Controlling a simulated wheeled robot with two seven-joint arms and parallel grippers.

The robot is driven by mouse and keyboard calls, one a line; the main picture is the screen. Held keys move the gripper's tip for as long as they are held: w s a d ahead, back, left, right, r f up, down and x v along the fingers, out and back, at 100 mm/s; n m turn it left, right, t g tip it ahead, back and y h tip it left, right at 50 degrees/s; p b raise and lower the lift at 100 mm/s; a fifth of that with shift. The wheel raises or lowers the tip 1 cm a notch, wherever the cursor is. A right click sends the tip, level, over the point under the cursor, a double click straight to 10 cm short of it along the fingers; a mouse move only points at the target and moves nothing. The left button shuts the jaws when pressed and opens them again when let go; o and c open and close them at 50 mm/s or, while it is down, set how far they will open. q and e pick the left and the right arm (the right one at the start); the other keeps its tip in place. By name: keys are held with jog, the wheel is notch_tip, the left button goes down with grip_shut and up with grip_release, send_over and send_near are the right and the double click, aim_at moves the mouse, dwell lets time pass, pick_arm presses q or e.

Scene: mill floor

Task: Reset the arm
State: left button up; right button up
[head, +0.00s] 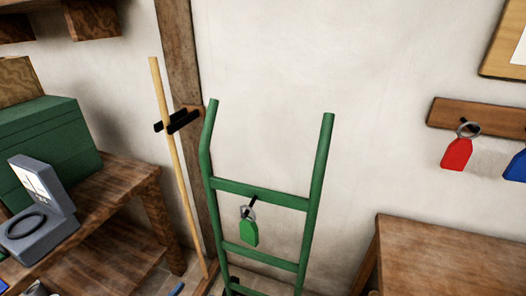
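Neither of my arms nor grippers shows in the head view. A green hand truck (260,194) stands upright in front of the white wall. A green tag (249,232) hangs by a ring from a dark peg at the hand truck's upper crossbar. On the right, a red tag (457,153) hangs by a ring from a wooden peg rail (483,119) on the wall. A blue tag (516,166) is cut off at the right edge.
A wooden pole (174,155) leans in a black wall holder (178,122). A wooden table (450,258) stands at lower right.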

pick_arm(q)
jog(key=s+a+f+n+g+y, duration=0.1)
jog(key=s+f+g+y, duration=0.3)
jog(key=f, duration=0.5)
jog(key=s+a+f+n+g+y, duration=0.1)
jog(key=s+a+f+n+g, duration=0.1)
jog(key=s+f, duration=0.5)
jog(key=s+f+m+g, duration=0.1)
jog(key=s+f+g, duration=0.3)
jog(key=s, duration=0.6)
jog(key=s+d+f+m+g+y+p, duration=0.1)
jog(key=s+f+g, duration=0.3)
jog(key=s+f, duration=0.3)
jog(key=s, duration=0.3)
jog(key=shift+s+d, duration=0.25)
jog(key=shift+s, duration=0.05)
jog(key=shift+w+f, duration=0.1)
